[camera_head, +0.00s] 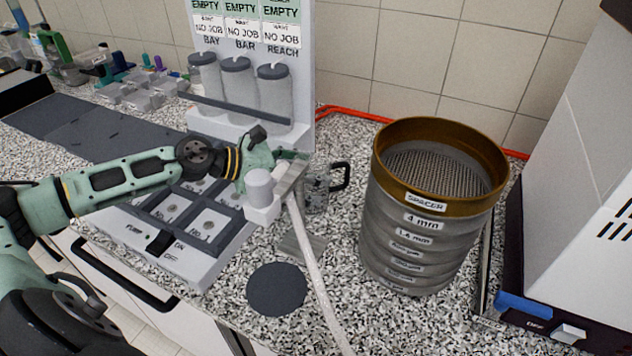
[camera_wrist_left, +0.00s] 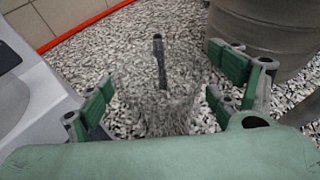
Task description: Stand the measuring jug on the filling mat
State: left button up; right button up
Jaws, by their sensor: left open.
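The measuring jug (camera_head: 317,194) is clear with a black handle. It stands on the speckled counter between the dispenser and the sieve stack, partly hidden by the dispenser spout. In the left wrist view the see-through jug (camera_wrist_left: 178,102) lies ahead between my spread fingers, with its black handle (camera_wrist_left: 159,60) on the far side. My left gripper (camera_wrist_left: 160,95) is open, with no visible grip on the jug; in the head view the gripper (camera_head: 290,156) is behind the spout. A dark round mat (camera_head: 277,290), seemingly the filling mat, lies bare near the counter's front. My right gripper is not in view.
The sieve stack (camera_head: 434,215) stands close right of the jug. The dispenser (camera_head: 187,250), with its projecting spout (camera_head: 262,207) and a pale hose (camera_head: 316,270), is on the left. A white machine (camera_head: 590,190) is at far right.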

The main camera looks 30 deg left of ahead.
pick_arm(q)
jog(key=shift+x, duration=1)
jog(key=shift+f, duration=0.1)
jog(key=shift+s, duration=0.1)
jog(key=shift+c, duration=0.4)
jog(key=c, duration=1.3)
